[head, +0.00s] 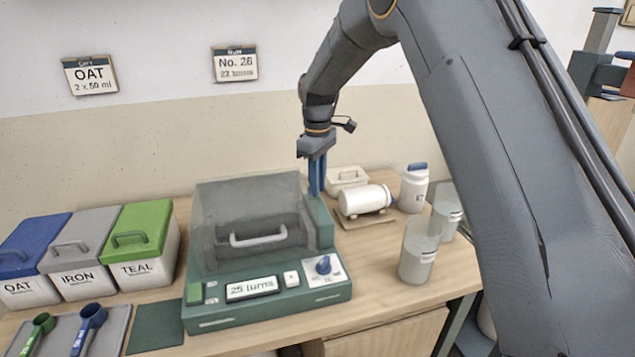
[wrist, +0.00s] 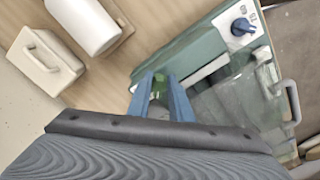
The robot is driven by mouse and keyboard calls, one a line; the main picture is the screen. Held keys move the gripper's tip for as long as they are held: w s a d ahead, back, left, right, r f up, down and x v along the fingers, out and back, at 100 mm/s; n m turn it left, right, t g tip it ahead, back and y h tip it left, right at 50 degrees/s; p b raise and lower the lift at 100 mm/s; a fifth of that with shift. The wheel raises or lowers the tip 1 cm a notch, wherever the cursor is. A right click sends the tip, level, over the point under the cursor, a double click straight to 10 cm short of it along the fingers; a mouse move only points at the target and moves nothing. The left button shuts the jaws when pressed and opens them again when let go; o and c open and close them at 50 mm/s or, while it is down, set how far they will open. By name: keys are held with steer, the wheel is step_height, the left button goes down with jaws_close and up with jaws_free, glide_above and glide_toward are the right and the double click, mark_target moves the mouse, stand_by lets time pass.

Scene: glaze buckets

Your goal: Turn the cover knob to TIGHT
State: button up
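The machine (head: 265,312) is a green-based unit with a smoky clear cover (head: 225,195) that is down, with a grey handle. A blue knob (head: 323,265) sits on a white panel at its front right; it also shows in the wrist view (wrist: 242,26). Its small marks are unreadable. My gripper (head: 317,190) points down at the green housing (head: 320,222) at the cover's right side. In the wrist view, the blue fingers (wrist: 160,85) stand apart with a green piece (wrist: 156,90) showing between them. Whether they touch it is unclear. No TIGHT marking is legible.
A white jar (head: 365,199) lies on a stand right of the machine, with a lidded white box (head: 346,179) behind. An upright white bottle (head: 413,190) and clear beakers (head: 418,252) stand further right. OAT, IRON and TEAL bins (head: 140,245) stand left.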

jaws_close()
steer(key=m, duration=0.3)
steer(key=shift+s+a+m, duration=0.1)
steer(key=shift+a+m, duration=0.05)
steer(key=shift+m, duration=0.15)
steer(key=shift+a+r+m+p, duration=0.15)
steer(key=shift+m+p, duration=0.25)
steer(key=shift+m, duration=1.4)
